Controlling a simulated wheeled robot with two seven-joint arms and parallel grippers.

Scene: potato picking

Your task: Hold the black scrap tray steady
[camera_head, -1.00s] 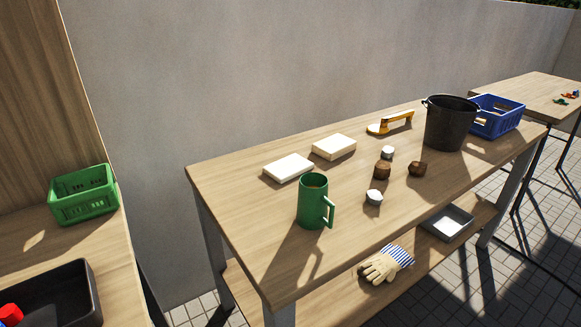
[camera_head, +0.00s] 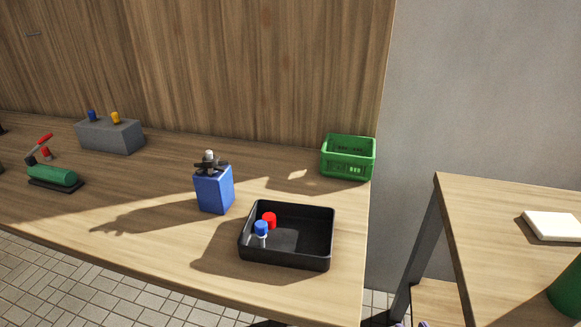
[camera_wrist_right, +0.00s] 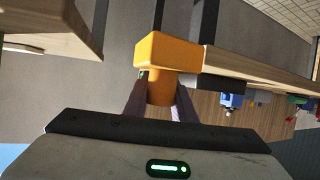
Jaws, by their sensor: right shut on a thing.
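The black scrap tray (camera_head: 300,259) sits flat near the front right of the left-hand wooden table in the head view. A red-topped piece (camera_head: 269,219) and a blue-topped piece with a white lower part (camera_head: 261,231) stand inside it at the left. No gripper touches the tray. In the right wrist view, my right gripper (camera_wrist_right: 160,96) is shut on an orange block-topped piece (camera_wrist_right: 170,50), gripping its rounded stem, away from the table. A dark shape at the table edge (camera_wrist_right: 222,84) may be the tray. My left gripper is not in view.
A blue canister (camera_head: 214,190) stands left of the tray. A green crate (camera_head: 347,160) is behind it. A grey block with knobs (camera_head: 110,136) and a green tool (camera_head: 52,177) are further left. A gap separates this table from the right table (camera_head: 480,215).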

